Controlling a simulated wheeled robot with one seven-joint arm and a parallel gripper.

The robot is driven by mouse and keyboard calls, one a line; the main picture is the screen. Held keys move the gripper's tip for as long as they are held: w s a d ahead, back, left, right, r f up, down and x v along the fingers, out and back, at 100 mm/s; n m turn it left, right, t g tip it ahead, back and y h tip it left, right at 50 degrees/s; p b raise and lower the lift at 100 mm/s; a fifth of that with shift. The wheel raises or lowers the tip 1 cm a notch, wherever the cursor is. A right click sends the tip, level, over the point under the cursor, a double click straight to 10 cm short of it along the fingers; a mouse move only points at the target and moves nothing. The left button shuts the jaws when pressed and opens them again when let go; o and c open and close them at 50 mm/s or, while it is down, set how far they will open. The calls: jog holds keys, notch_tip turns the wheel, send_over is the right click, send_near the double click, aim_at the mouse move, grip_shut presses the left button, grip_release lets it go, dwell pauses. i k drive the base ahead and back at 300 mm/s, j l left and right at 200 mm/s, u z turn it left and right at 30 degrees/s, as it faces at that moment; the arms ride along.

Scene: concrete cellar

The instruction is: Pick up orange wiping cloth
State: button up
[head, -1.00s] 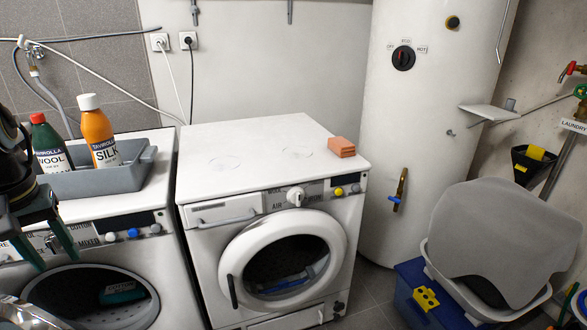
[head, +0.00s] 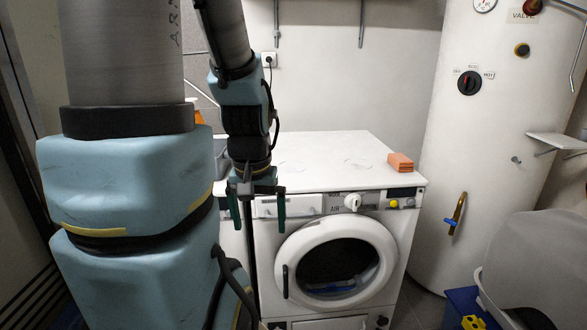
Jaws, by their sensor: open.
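The orange wiping cloth (head: 400,162) is a small folded block. It lies on the right part of the white top of the front-loading machine (head: 330,160), near its front right corner. My gripper (head: 256,215) hangs fingers down in front of the machine's upper left front, well to the left of the cloth. Its two dark green fingers are apart, with nothing between them.
My arm covers much of the left side, hiding most of the neighbouring machine and its tray. A tall white boiler (head: 465,110) stands right of the machine. A grey basin (head: 530,265) sits at the lower right. The machine top is otherwise clear.

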aim_at(399, 163)
jog(key=k+l+z, duration=0.1)
jog(key=l+z, duration=0.2)
jog(key=i+l, duration=0.15)
jog(key=l, duration=0.2)
jog(key=i+l+z, duration=0.15)
jog(key=l, duration=0.2)
jog(key=i+l+u, duration=0.25)
jog(key=i+l, duration=0.55)
jog(key=l, duration=0.15)
